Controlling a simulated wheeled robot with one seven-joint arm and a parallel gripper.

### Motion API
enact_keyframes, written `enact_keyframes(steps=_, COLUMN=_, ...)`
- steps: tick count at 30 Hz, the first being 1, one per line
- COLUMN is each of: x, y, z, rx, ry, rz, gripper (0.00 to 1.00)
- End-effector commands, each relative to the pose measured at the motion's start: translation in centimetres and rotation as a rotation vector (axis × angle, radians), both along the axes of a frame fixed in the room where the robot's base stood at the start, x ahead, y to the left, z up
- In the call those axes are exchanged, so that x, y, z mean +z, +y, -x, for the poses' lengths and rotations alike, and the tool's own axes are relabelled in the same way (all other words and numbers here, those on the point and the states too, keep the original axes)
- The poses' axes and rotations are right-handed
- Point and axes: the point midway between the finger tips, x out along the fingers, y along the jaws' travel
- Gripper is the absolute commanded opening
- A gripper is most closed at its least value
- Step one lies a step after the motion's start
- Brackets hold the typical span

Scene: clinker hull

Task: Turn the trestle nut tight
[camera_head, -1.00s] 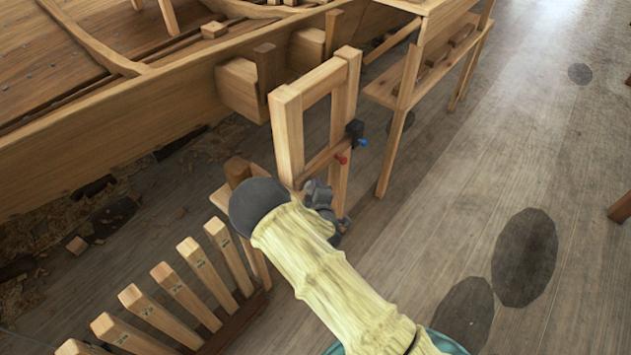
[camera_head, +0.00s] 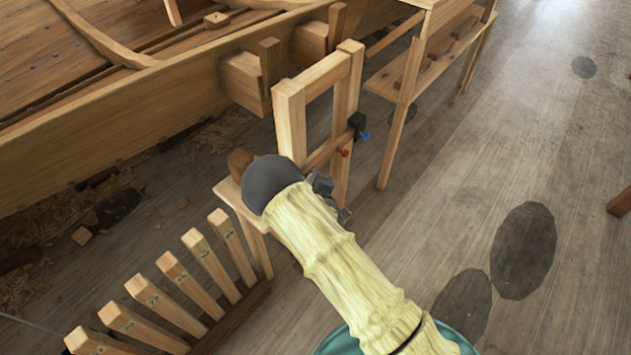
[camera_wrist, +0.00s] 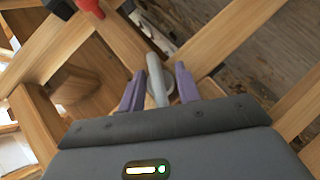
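The wooden trestle (camera_head: 291,125) stands upright beside the hull, with a crossbar between its posts. In the wrist view a pale grey nut with a bar-like handle (camera_wrist: 155,80) shows in front of the trestle's timbers. My gripper (camera_wrist: 160,88) has its two purple fingers apart, one on each side of the nut. Small gaps seem to show between fingers and nut; contact is unclear. In the head view my gripper (camera_head: 330,198) is mostly hidden behind my arm, low at the trestle, and the nut is hidden there.
A black block (camera_head: 357,121) with a red knob (camera_head: 344,152) and a blue knob (camera_head: 366,136) sits on the trestle, close above my gripper. A rack of wooden slats (camera_head: 180,285) stands at lower left. A workbench (camera_head: 420,75) stands behind.

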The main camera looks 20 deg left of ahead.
Motion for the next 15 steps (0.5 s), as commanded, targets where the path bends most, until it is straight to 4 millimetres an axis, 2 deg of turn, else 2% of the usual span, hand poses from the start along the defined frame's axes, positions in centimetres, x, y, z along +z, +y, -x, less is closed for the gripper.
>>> enact_keyframes(steps=8, x=0.4, y=-1.0, z=0.9, rx=-0.008, ry=0.003, rz=0.004, gripper=0.33)
enact_keyframes(steps=15, x=1.9, y=-2.6, z=4.1, rx=-0.007, ry=0.004, rz=0.005, gripper=0.33)
